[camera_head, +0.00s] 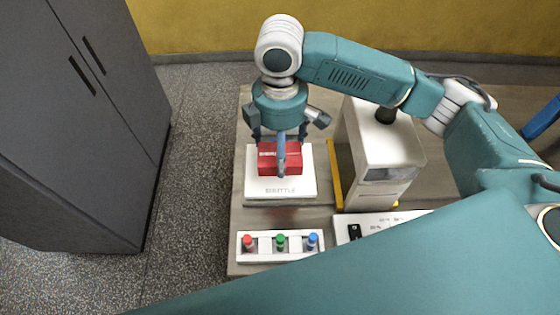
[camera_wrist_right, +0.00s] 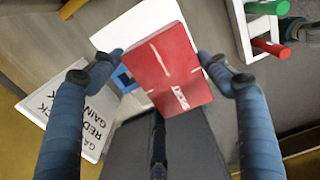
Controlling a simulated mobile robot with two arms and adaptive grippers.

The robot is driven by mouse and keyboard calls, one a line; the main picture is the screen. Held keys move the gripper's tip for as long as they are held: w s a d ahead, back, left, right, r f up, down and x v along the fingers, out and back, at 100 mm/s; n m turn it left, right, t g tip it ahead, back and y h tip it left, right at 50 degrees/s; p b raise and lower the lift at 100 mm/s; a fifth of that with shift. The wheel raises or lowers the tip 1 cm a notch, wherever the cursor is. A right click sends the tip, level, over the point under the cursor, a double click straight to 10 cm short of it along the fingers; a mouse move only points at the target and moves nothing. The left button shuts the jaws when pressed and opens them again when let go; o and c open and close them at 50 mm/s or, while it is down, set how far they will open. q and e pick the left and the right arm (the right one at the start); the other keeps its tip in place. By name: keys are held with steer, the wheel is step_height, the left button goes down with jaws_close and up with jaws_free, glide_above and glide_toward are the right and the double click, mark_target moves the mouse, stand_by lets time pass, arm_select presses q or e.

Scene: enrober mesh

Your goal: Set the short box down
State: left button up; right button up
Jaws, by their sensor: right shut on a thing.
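The short box is red with white lettering (camera_head: 280,160) and is in my right gripper (camera_head: 280,138), over the white plate marked with a word like "SHUTTLE" (camera_head: 281,187). I cannot tell whether the box touches the plate. My left gripper is not in view.
A beige machine (camera_head: 383,150) with a yellow edge stands just right of the plate. A white rack with red, green and blue pegs (camera_head: 263,254) is at the table's front. A white labelled panel (camera_head: 375,224) lies beside it. A dark cabinet (camera_head: 75,130) stands left, across bare floor.

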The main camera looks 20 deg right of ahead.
step_height(320, 180, down, 3)
steer(key=shift+s+r, duration=0.1)
step_height(320, 180, down, 4)
steer(key=shift+r+p, duration=0.2)
steer(key=shift+p, duration=0.25)
steer(key=shift+f, duration=0.25)
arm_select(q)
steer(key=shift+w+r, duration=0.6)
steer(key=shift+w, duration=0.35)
arm_select(e)
steer(key=shift+f, duration=0.1)
